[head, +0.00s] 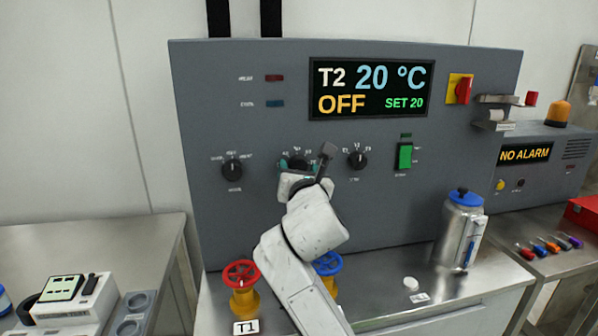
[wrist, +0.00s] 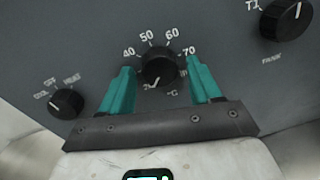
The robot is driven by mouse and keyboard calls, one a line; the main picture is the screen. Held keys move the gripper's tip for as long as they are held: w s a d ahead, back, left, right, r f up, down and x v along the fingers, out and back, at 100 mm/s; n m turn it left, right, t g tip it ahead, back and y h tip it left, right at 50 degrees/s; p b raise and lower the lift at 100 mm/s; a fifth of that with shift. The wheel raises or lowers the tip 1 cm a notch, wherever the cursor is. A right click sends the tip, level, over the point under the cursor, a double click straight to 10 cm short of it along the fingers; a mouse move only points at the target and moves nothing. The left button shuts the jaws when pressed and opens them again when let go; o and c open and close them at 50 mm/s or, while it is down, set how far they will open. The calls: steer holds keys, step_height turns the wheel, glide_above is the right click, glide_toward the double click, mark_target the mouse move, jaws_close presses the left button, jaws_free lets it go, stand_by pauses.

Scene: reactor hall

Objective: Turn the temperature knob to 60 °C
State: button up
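The temperature knob (wrist: 158,66) is black and round, with 40, 50, 60 and 70 printed around its upper side and °C below. A white mark shows at its lower edge, pointing down and slightly left. My gripper (wrist: 160,72) is open, with one teal finger on each side of the knob; I cannot tell whether they touch it. In the head view my gripper (head: 299,168) is at the panel and largely covers the knob. The display (head: 370,90) reads T2 20 °C, OFF, SET 20.
A knob (head: 232,169) sits left of my gripper and another (head: 357,159) close on its right. A green switch (head: 404,156) is farther right. Below are a red valve (head: 241,272), a blue valve (head: 328,263) partly behind my arm, and a metal flask (head: 459,232).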

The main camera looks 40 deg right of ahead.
steer(key=c, duration=0.9)
steer(key=shift+m, duration=0.3)
